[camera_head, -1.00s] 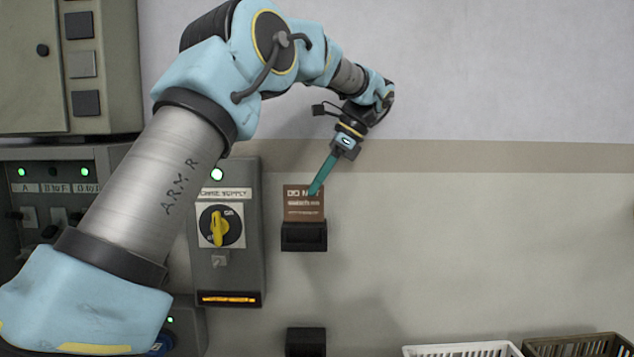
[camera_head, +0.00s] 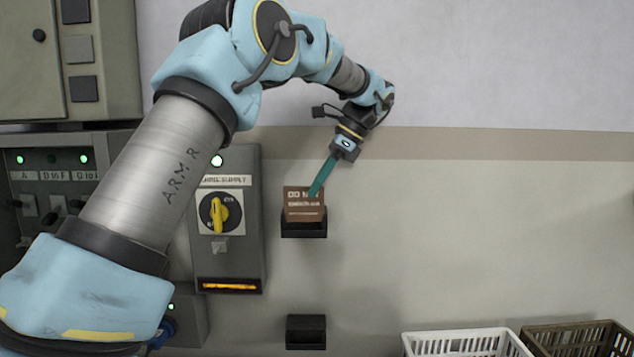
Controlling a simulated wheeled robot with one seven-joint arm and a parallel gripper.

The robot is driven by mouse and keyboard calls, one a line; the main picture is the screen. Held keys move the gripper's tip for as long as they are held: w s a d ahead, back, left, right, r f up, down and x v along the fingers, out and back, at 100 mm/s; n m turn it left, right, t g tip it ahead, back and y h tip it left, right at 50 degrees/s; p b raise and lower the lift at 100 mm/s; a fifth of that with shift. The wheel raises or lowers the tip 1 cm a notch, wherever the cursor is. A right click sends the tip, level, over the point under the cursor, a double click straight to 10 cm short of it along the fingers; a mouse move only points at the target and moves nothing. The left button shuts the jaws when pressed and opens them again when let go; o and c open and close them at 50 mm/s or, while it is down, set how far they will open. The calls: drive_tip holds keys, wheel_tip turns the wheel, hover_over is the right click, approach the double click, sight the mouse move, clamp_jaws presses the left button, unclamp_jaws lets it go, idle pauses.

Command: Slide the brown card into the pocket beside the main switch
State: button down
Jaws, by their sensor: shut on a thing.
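The brown card (camera_head: 304,200) with pale print is upright, just right of the main switch (camera_head: 218,213), a yellow knob on a grey panel. My gripper (camera_head: 319,186) reaches down from the upper right. Its teal fingers are shut on the card near its upper right corner. The card's lower part overlaps the upper part of the black pocket (camera_head: 304,230) on the wall. I cannot tell whether its bottom edge is inside the mouth or in front of it.
A second black pocket (camera_head: 306,332) is on the wall below. A white basket (camera_head: 460,342) and a brown basket (camera_head: 575,338) stand at the lower right. Control panels (camera_head: 55,180) line the left side. The wall right of the pocket is clear.

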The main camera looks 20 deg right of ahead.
drive_tip(key=shift+f, duration=1.05)
drive_tip(key=shift+f, duration=0.1)
drive_tip(key=shift+f, duration=0.3)
idle(0.4)
drive_tip(key=c, duration=0.9)
unclamp_jaws()
drive_tip(key=shift+c, duration=0.2)
drive_tip(key=v, duration=1)
drive_tip(key=shift+d+r+b, duration=0.2)
drive_tip(key=shift+r+b, duration=0.1)
drive_tip(key=shift+b, duration=0.1)
drive_tip(key=shift+s, duration=0.1)
